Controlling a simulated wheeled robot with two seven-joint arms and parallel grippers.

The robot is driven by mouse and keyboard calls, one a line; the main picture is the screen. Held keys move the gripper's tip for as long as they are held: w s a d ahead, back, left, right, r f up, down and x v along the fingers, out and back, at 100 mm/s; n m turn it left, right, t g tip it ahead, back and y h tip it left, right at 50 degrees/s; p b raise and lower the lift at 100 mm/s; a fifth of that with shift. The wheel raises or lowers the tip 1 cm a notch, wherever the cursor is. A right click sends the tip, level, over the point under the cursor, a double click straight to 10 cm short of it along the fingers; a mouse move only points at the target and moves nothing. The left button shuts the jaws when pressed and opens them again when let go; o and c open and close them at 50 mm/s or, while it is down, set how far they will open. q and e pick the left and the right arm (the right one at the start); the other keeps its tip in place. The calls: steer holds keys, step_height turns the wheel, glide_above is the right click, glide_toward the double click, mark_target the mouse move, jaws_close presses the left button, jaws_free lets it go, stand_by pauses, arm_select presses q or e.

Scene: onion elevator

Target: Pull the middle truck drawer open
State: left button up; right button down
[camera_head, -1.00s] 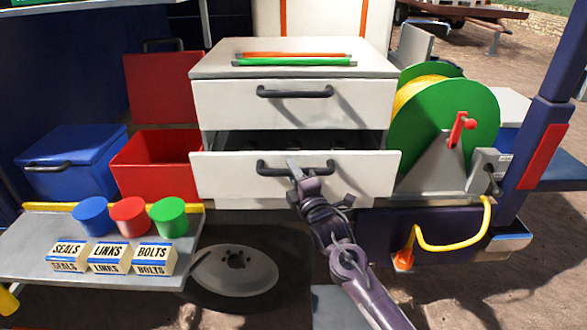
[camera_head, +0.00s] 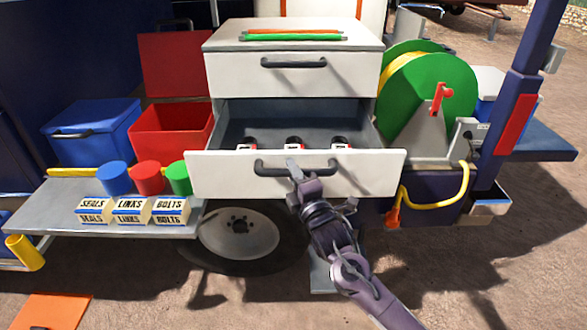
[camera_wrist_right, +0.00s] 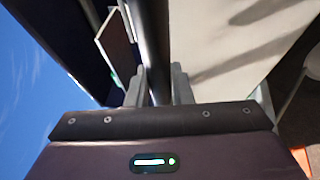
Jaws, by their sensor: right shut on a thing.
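The middle truck drawer (camera_head: 225,174) is white and stands pulled out below the closed upper drawer (camera_head: 240,77). Its inside shows several small red, white and black items (camera_head: 293,143) in a row behind the front. My right gripper (camera_head: 292,166) is shut on the dark bar handle (camera_head: 325,170) of the middle drawer, near the handle's middle. In the right wrist view the dark handle bar (camera_wrist_right: 155,45) runs between the two grey fingers of the gripper (camera_wrist_right: 158,88). My left gripper is not in view.
A shelf (camera_head: 60,205) at the left holds blue, red and green cylinders and labelled boxes. A red bin (camera_head: 170,133) and a blue box (camera_head: 90,130) stand behind it. A green hose reel (camera_head: 450,85) stands at the right. Open ground lies in front.

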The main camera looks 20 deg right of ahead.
steer(key=shift+s, duration=0.1)
stand_by(0.3)
steer(key=c, duration=1.3)
jaws_free()
steer(key=a+b+v, duration=0.1)
steer(key=b+v, duration=0.1)
steer(key=v, duration=0.5)
steer(key=shift+s+d+f+b, duration=0.15)
steer(key=shift+s+d+b, duration=0.25)
steer(key=shift+d, duration=0.1)
